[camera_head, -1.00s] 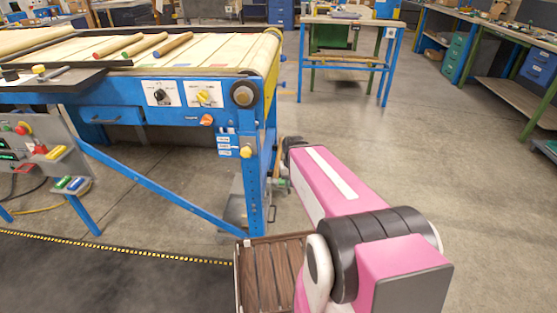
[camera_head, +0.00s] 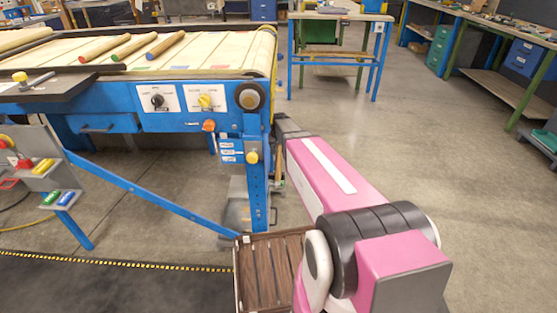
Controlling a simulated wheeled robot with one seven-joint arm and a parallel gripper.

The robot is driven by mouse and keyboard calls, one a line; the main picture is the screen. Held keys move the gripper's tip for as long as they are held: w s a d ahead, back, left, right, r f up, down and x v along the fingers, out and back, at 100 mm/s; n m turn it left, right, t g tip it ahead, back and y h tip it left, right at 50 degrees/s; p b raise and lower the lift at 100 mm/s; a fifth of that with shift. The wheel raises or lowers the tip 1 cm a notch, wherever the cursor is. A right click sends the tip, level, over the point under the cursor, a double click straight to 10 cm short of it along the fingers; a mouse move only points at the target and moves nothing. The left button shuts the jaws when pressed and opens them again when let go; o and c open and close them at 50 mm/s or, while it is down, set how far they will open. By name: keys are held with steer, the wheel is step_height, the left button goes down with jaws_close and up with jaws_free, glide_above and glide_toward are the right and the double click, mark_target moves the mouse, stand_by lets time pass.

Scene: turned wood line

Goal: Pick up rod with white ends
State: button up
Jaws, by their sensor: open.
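Three wooden rods lie side by side on the belt of the conveyor (camera_head: 208,58) at the upper left. Their near ends are coloured: one rod has a red end (camera_head: 103,50), one a green end (camera_head: 134,47) and one a blue end (camera_head: 165,45). I cannot make out a rod with white ends. My pink arm reaches from the lower right toward the conveyor's right end. My gripper is not visible; the far end of the arm hides that area.
A brown slatted crate (camera_head: 262,272) sits beside my arm at the bottom. The conveyor's blue leg (camera_head: 257,195) stands close to the arm's far end. A blue-legged table (camera_head: 340,17) stands behind, and a workbench (camera_head: 500,45) at right. Floor between them is clear.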

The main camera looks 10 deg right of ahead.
mark_target(279, 157)
steer(key=x, duration=0.9)
steer(key=shift+s+a+f, duration=0.1)
steer(key=shift+s+f, duration=0.05)
steer(key=shift+s, duration=0.05)
steer(key=c, duration=1.1)
